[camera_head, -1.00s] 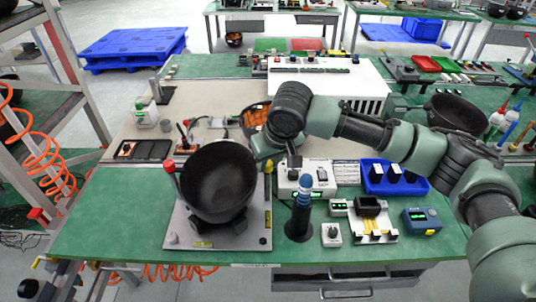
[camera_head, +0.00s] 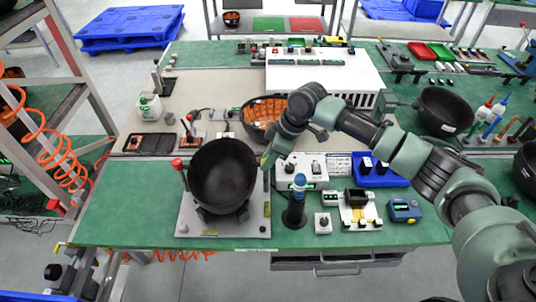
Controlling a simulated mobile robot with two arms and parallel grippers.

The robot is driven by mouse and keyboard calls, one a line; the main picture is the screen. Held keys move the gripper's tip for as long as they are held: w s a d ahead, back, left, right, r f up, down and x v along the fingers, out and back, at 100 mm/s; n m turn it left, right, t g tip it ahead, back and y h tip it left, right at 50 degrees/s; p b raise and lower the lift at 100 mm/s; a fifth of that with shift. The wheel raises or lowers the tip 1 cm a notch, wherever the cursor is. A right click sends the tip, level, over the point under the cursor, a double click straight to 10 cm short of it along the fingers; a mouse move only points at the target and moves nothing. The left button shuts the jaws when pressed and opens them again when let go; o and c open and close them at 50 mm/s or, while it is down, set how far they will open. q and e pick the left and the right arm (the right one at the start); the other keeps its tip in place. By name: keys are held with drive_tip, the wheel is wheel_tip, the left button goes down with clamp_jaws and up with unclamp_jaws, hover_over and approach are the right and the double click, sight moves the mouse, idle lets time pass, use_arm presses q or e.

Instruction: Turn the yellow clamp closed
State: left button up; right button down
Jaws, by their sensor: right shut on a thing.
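A black bowl (camera_head: 222,176) sits on a grey fixture plate (camera_head: 190,228) at the front of the green bench. A red-knobbed clamp (camera_head: 177,164) stands upright at the bowl's left edge. My right gripper (camera_head: 267,161) reaches in from the right and points down at the bowl's right edge. It is shut on the upper end of the yellow clamp there. The fingers hide most of that clamp, so its exact angle cannot be read. Small yellow parts show low on the plate. My left gripper is not in view.
A dark post with a blue top (camera_head: 297,190) stands close right of the plate. A white box with a knob (camera_head: 302,170), a blue bin (camera_head: 378,178) and small instruments lie further right. An orange-lined bowl (camera_head: 265,113) stands behind. The bench's left front is clear.

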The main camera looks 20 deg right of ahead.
drive_tip(key=shift+w+r+n+g+y+b, duration=0.15)
drive_tip(key=shift+n+g, duration=0.2)
drive_tip(key=shift+n, duration=0.6)
drive_tip(key=shift+w+f+n+g+y+b, duration=0.15)
drive_tip(key=shift+n+g, duration=0.2)
drive_tip(key=shift+n, duration=0.6)
drive_tip(key=shift+s+r, duration=0.1)
drive_tip(key=c, duration=1.1)
unclamp_jaws()
drive_tip(key=shift+c, duration=0.2)
drive_tip(key=shift+d, duration=0.1)
drive_tip(key=shift+d+r, duration=0.15)
drive_tip(key=shift+r, duration=0.2)
drive_tip(key=b+v, duration=0.2)
drive_tip(key=v, duration=0.5)
drive_tip(key=shift+s, duration=0.15)
